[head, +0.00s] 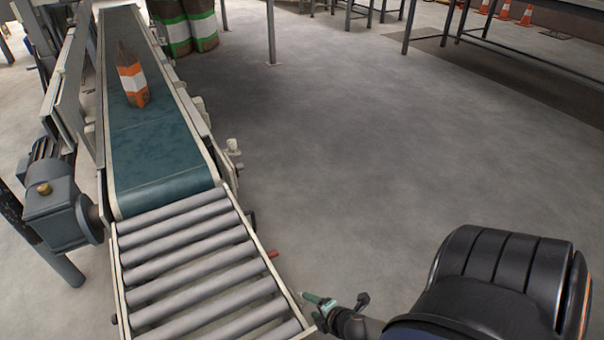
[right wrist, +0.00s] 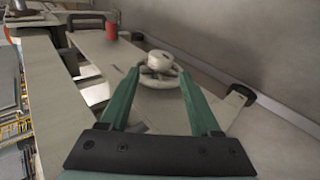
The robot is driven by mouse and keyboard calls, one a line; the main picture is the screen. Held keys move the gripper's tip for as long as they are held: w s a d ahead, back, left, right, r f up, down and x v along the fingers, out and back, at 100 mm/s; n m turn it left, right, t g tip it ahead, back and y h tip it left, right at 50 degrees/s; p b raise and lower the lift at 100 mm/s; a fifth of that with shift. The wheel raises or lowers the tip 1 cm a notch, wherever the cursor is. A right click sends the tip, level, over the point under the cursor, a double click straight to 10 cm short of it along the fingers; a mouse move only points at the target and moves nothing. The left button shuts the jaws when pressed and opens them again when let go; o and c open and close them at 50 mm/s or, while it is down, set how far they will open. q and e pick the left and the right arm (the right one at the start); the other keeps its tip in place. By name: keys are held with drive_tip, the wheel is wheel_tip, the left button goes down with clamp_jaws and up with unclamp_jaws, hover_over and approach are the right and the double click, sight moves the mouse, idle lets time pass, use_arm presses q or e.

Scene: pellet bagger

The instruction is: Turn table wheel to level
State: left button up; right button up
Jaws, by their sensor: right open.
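A pale round handwheel (right wrist: 157,68) with a raised hub and spokes shows in the right wrist view, on a light metal panel. My right gripper (right wrist: 158,82) is open, with one green finger to the left and one to the right of the wheel in that view. I cannot tell whether the fingers touch its rim. In the head view my right gripper (head: 317,301) is beside the lower right edge of the roller table (head: 195,262). The wheel cannot be made out there. My left gripper is not in view.
A green belt conveyor (head: 150,160) carries an orange and white bag (head: 132,80) and leads to the rollers. A grey motor (head: 58,200) stands on its left. A red knob (right wrist: 111,30) is beyond the wheel. Bare floor (head: 350,140) lies to the right.

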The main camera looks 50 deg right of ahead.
sight(303, 301)
drive_tip(key=b+x, duration=0.2)
drive_tip(key=x, duration=0.4)
drive_tip(key=shift+w+f+b, duration=0.15)
drive_tip(key=shift+b, duration=0.2)
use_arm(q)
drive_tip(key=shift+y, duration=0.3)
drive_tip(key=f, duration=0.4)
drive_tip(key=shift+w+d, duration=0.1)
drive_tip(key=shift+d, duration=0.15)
use_arm(e)
clamp_jaws()
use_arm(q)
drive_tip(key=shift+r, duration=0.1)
